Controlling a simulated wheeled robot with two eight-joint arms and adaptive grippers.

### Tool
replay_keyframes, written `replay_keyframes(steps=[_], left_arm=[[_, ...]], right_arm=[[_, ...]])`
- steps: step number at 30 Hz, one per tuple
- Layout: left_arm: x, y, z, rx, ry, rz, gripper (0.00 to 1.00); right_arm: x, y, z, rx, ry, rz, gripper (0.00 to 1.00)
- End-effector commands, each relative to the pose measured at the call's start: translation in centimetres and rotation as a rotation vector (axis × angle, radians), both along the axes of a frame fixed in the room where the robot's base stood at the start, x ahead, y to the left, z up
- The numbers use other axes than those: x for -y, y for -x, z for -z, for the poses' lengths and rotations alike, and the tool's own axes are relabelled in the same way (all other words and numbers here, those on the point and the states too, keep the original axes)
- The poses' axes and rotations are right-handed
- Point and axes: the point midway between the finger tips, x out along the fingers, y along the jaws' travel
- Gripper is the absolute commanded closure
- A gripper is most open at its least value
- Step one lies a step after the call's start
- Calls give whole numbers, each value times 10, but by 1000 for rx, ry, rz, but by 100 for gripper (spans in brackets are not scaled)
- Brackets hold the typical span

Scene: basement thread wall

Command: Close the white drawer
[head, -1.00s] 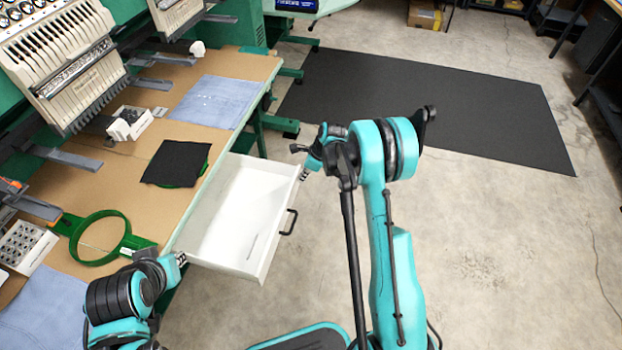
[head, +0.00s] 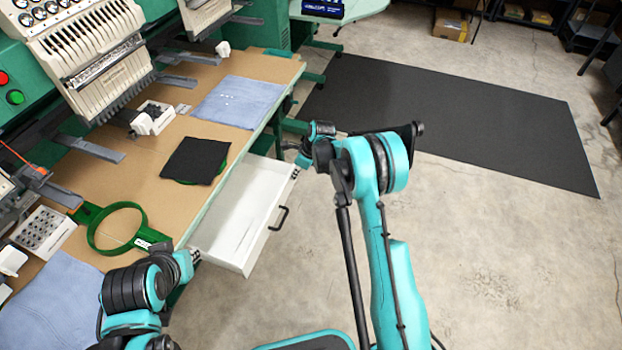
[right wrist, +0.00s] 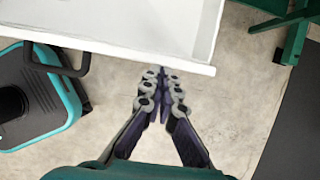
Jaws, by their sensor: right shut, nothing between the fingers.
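The white drawer (head: 243,212) is partly open under the left-hand table and looks empty in the part that shows. Its front has a dark handle (head: 279,218). In the right wrist view the white drawer (right wrist: 120,22) fills the top, with its front edge slanting down to the right. My right gripper (right wrist: 163,73) is shut and empty, its tips at the drawer front near the right end; I cannot tell whether they touch. In the head view my right gripper (head: 299,168) is at the drawer's far front corner. My left gripper (head: 193,256) is by the near side of the drawer, its fingers hardly visible.
The table (head: 150,185) carries a green hoop (head: 117,228), a black cloth (head: 195,160) and blue denim (head: 237,101). Embroidery machine heads (head: 95,50) stand behind. A dark mat (head: 460,120) lies on the floor. The concrete floor to the right of the drawer is open.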

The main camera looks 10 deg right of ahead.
Motion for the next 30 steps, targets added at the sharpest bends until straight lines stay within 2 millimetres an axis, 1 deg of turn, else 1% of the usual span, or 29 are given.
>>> replay_keyframes(steps=[1, 6, 12, 15, 22, 30], left_arm=[[0, 0, 0, 0, 0, 0, 82], [0, 0, 0, 0, 0, 0, 82], [0, 0, 0, 0, 0, 0, 82], [0, 0, 0, 0, 0, 0, 82], [0, 0, 0, 0, 0, 0, 82], [0, 0, -1, 0, 0, 0, 82]], right_arm=[[-13, -8, 0, 0, 0, -4, 100], [-51, -34, 1, 0, 1, -4, 100], [-88, -59, 0, 0, 0, -2, 100], [-103, -69, 0, -1, 1, -1, 100], [-123, -83, 0, -1, 1, 0, 100], [-129, -88, 0, 0, 1, 0, 100]])
